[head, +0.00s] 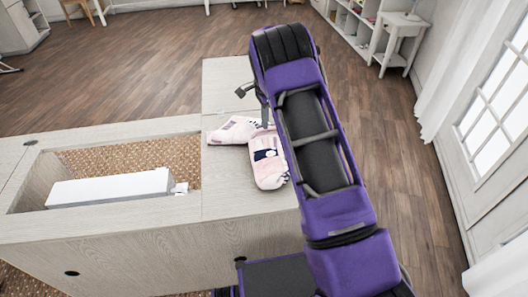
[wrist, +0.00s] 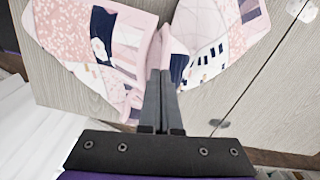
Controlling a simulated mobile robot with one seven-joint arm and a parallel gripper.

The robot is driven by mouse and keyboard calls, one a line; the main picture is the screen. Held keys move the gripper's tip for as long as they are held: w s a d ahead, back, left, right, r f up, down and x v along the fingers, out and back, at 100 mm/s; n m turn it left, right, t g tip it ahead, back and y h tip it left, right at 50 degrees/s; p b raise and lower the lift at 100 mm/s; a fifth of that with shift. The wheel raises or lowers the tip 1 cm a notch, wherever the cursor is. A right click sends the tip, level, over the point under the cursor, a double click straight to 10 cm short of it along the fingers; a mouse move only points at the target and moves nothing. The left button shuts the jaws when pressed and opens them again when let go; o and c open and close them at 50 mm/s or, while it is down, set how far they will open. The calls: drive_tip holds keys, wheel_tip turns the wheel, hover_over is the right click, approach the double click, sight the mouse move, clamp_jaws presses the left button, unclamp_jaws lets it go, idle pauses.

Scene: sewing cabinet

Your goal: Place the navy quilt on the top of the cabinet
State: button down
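The quilt is pale pink and white with navy patches, and it shows in the head view (head: 268,172) over the pale wood top of the cabinet (head: 240,203). My gripper (head: 266,122) points down at its middle. In the wrist view, the fingers (wrist: 162,78) are close together, with pink cloth (wrist: 178,62) bunched up at their tips. The quilt spreads out in two wings, one to the left (wrist: 75,38) and one to the right (wrist: 230,40) of the fingers. Whether the wings touch the top everywhere cannot be told. My arm hides part of the cabinet top.
Left of the quilt, an open recess in the cabinet holds a white sewing machine (head: 110,188). Wood floor (head: 400,160) is clear on the right. White shelves (head: 355,25) and a small side table (head: 402,40) stand at the back right.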

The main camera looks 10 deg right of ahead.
wheel_tip(320, 180, down, 4)
drive_tip(key=shift+f+b, duration=0.1)
drive_tip(key=shift+b, duration=1.15)
wheel_tip(320, 180, up, 10)
drive_tip(key=p, duration=0.3)
drive_tip(key=shift+f, duration=0.2)
drive_tip(key=shift+a, duration=0.1)
